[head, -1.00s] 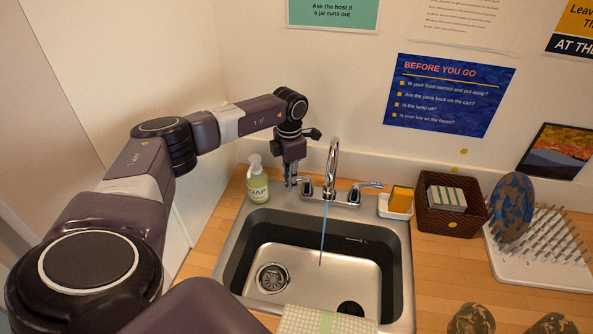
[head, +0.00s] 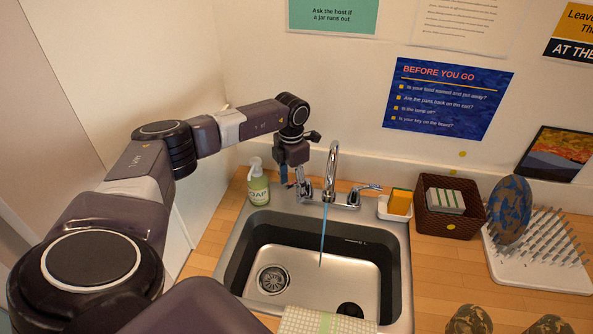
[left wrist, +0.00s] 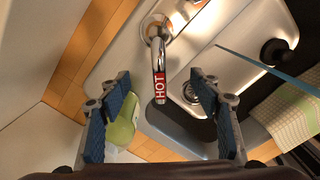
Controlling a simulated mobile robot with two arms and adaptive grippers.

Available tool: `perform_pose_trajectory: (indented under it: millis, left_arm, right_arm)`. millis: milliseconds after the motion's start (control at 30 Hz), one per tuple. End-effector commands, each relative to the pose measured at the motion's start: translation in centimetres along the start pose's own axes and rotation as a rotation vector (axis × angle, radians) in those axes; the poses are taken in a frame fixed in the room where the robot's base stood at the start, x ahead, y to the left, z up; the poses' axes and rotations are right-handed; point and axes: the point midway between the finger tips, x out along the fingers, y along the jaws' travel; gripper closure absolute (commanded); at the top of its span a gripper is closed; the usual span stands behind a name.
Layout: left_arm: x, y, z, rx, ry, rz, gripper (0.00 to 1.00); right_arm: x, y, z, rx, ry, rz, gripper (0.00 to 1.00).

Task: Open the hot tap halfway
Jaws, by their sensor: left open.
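The hot tap handle is a chrome lever with a red HOT label (left wrist: 160,88), seen in the left wrist view. It lies between the two blue-padded fingers of my left gripper (left wrist: 160,86), with gaps on both sides. In the head view my left gripper (head: 303,192) points down over the left side of the faucet and partly hides the hot handle. The gripper is open. The chrome spout (head: 331,172) stands at the sink's back, and a thin blue stream (head: 322,238) runs from it. The cold handle (head: 366,188) points right. My right gripper is out of view.
The steel sink (head: 232,262) is set in a wooden counter. A green soap bottle (head: 257,184) stands left of my gripper. A sponge dish (head: 394,210), a brown basket (head: 450,222) and a spiked drying rack (head: 545,262) stand right. A cloth (head: 318,322) hangs at the front.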

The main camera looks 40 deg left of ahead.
Motion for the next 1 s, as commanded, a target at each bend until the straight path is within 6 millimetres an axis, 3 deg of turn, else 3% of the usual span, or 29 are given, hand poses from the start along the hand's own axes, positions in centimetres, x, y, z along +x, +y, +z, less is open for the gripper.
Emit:
perform_pose_trajectory:
  millis: [267, 633, 800, 1000]
  left_arm:
    - [-0.8, 0.0, 0.0, 0.000, 0.000, 0.000, 0.42]
    - [-5.3, 0.0, 0.0, 0.000, -0.001, 0.000, 0.42]
    - [-6.8, 0.0, 0.0, 0.000, -0.001, 0.000, 0.42]
    - [-7.0, 0.0, 0.0, 0.000, 0.000, 0.000, 0.42]
  right_arm:
    - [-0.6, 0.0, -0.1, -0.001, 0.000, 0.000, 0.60]
    - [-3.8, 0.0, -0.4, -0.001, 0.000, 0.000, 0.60]
    - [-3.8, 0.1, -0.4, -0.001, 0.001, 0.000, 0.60]
    - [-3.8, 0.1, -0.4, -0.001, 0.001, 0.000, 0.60]
